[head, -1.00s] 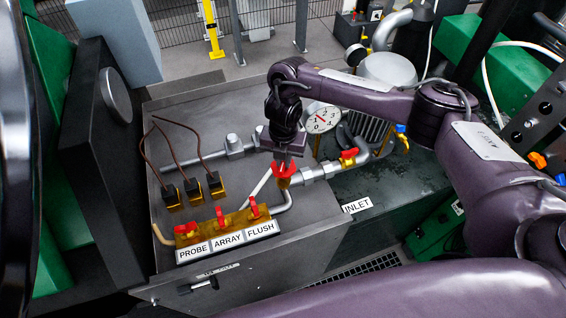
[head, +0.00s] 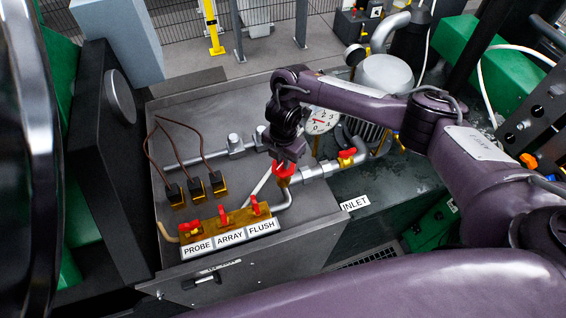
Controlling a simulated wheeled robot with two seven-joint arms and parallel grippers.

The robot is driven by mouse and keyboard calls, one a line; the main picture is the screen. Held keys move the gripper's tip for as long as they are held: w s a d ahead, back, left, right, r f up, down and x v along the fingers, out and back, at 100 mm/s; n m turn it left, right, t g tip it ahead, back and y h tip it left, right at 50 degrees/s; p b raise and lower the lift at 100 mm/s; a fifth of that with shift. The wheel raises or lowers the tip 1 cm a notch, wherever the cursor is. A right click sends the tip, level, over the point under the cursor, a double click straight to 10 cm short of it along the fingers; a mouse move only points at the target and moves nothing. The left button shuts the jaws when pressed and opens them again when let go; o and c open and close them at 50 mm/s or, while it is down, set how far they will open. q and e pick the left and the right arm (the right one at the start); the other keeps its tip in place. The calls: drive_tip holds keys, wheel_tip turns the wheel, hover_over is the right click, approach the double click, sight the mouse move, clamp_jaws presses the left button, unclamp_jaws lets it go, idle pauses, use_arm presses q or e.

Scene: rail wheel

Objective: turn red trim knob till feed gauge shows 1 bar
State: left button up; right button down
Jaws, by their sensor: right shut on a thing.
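The red trim knob (head: 284,171) sits on the grey pipework on top of the metal cabinet, right of the valve block. My right gripper (head: 285,161) comes down on it from above and is shut on it. The fingers and wrist partly cover the knob. The round white feed gauge (head: 321,121) is just behind and right of my wrist, partly hidden by my arm. Its red needle points to the left side of the dial; the exact reading is too small to tell. My left gripper is not in view.
A brass block with red levers stands in front, labelled PROBE, ARRAY and FLUSH (head: 230,236). Another red valve handle (head: 346,157) is on the pipe to the right, near the INLET label (head: 355,202). Black connectors with brown cables (head: 195,188) sit at left.

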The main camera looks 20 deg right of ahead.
drive_tip(key=shift+r+m+p, duration=0.15)
drive_tip(key=shift+m+p, duration=0.15)
drive_tip(key=shift+p, duration=0.1)
drive_tip(key=shift+m+p, duration=1)
drive_tip(key=shift+m, duration=1)
drive_tip(key=shift+m, duration=1.1)
drive_tip(key=c, duration=1.9)
unclamp_jaws()
drive_tip(key=o, duration=0.6)
